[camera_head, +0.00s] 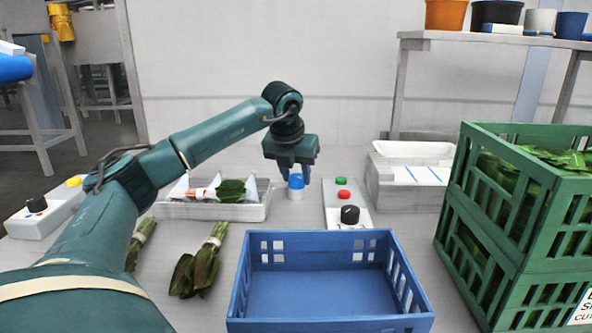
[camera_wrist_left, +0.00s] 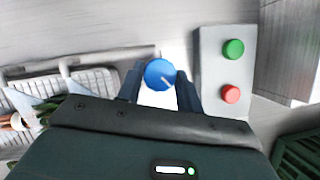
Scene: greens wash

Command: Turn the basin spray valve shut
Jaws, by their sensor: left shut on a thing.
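The blue round valve knob (camera_head: 296,182) sits on a small white base behind the blue crate. In the left wrist view the knob (camera_wrist_left: 159,74) shows a pale pointer line running toward the lower right. My left gripper (camera_head: 295,176) reaches down over it from above, shut on the knob with one finger on each side. The fingers also show in the left wrist view (camera_wrist_left: 159,88). My right gripper is not in view.
A box (camera_head: 332,194) with green and red buttons and a black knob stands just right of the valve. A tray (camera_head: 240,212) with a greens bundle is to its left. An empty blue crate (camera_head: 320,323) is in front; stacked green crates (camera_head: 488,263) stand right.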

